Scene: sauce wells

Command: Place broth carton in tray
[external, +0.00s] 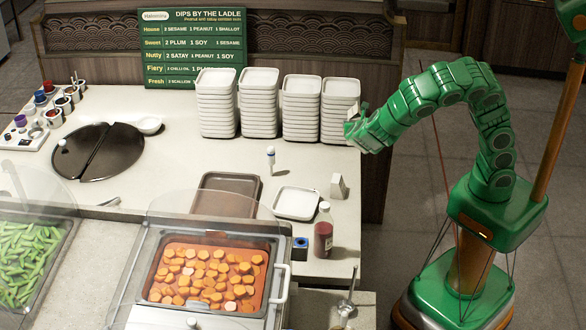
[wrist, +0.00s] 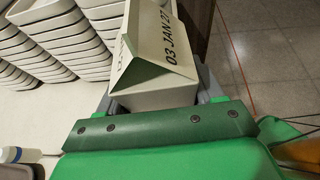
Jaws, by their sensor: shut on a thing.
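My gripper (external: 354,128) is above the right end of the counter, just right of the plate stacks. In the wrist view my gripper (wrist: 157,92) is shut on a pale carton (wrist: 150,70) with a folded gable end and "03 JAN 27" printed on its side. In the external view the held carton is mostly hidden by the gripper. A brown tray (external: 208,203) lies empty on the counter, left of an empty white tray (external: 296,204). A second small gabled carton (external: 338,187) stands right of the white tray.
Several stacks of white plates (external: 301,105) stand close left of my gripper.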

